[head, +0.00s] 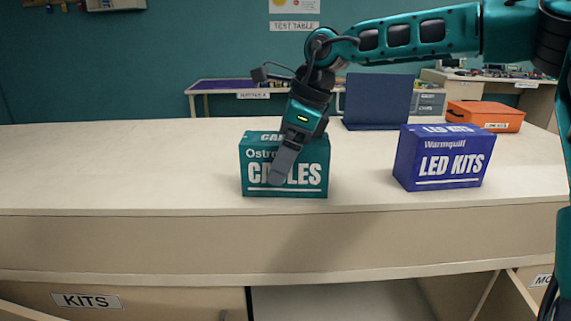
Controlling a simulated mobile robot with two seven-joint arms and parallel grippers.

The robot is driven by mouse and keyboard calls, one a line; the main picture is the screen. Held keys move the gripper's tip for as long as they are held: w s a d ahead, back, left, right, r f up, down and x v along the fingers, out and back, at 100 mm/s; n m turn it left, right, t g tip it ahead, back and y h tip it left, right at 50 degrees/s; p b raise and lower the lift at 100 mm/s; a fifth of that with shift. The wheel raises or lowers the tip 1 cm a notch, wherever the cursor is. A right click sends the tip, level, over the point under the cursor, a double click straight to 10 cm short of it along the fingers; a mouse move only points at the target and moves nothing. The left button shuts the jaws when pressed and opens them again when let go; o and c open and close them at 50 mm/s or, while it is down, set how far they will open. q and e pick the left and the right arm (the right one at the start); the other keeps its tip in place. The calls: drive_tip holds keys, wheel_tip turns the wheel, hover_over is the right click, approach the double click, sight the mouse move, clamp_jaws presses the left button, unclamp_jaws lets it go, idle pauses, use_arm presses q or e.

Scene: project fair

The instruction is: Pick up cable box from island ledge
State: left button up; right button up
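The cable box (256,184) is a teal box lettered "CABLES", standing upright on the ledge (120,190) near its front edge. My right arm comes in from the right, and my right gripper (280,175) points down at the box. One grey finger shows across the front face, covering part of the lettering. The other finger is hidden, so I cannot tell whether the gripper is shut on the box or whether the finger touches it. My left gripper is not in view.
A blue LED KITS box (440,160) stands to the right. Behind are a dark blue panel (377,102) and an orange case (485,115). The ledge's left side is clear. Below are a KITS-labelled front (86,300) and an open compartment (340,302).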

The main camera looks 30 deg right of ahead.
drive_tip(key=c, duration=1.2)
drive_tip(key=shift+r, duration=0.1)
